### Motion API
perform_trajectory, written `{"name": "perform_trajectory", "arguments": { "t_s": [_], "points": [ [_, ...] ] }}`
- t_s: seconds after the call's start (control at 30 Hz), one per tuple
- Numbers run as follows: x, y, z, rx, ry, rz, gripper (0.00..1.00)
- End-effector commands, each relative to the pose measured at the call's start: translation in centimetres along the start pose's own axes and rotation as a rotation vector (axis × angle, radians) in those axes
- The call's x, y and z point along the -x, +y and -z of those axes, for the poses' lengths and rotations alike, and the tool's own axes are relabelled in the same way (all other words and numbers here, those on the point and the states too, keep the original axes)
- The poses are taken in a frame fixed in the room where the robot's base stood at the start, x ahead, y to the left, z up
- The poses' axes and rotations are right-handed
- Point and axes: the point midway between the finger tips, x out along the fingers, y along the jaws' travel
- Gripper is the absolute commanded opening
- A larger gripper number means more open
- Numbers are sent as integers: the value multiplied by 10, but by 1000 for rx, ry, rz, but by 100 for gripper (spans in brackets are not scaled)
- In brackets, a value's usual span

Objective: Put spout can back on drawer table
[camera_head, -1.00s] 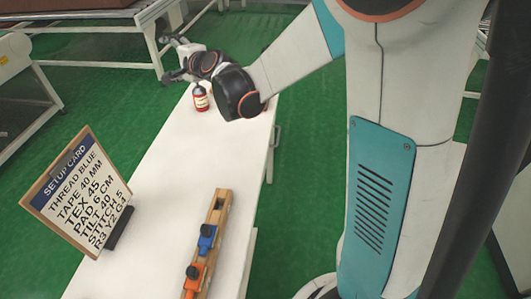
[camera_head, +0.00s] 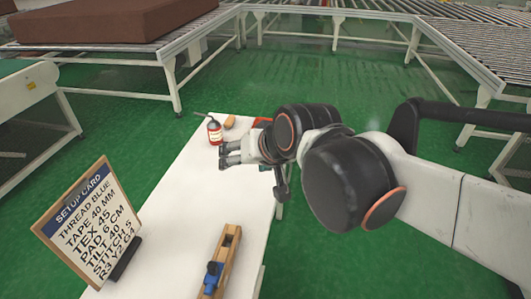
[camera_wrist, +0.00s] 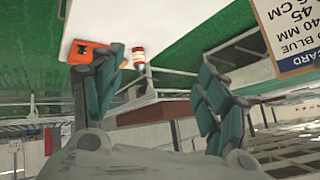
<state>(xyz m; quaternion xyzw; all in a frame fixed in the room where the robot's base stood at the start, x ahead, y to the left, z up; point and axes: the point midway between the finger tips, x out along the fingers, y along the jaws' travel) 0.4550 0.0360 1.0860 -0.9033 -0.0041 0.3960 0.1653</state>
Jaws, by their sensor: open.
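The spout can (camera_head: 215,133), red with a pale label, dark top and thin spout, stands upright near the far end of the white table (camera_head: 190,196). In the wrist view the can (camera_wrist: 138,58) shows small, beyond and between the fingers. My gripper (camera_head: 226,153) is low over the table's far part, just in front of the can in the picture; contact cannot be told in the head view. In the wrist view my gripper (camera_wrist: 160,85) has its fingers wide apart with nothing between them. Drawers are not clearly visible.
A setup card (camera_head: 85,220) stands on the left side of the table. A wooden holder (camera_head: 228,245) with a blue piece lies at the front right. A small brown object (camera_head: 230,122) is beside the can. An orange-red object (camera_wrist: 93,52) lies near it in the wrist view.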

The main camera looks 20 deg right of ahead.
Motion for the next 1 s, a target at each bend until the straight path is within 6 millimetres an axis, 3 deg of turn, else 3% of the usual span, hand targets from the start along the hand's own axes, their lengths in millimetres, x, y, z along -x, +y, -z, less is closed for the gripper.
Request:
{"name": "perform_trajectory", "arguments": {
  "t_s": [0.1,0.33,1.0],
  "points": [
    [17,22,-33,118,-46,-65,68],
    [35,51,-70,265,-109,-145,68],
    [38,57,-77,292,-123,-160,66]
  ]
}}
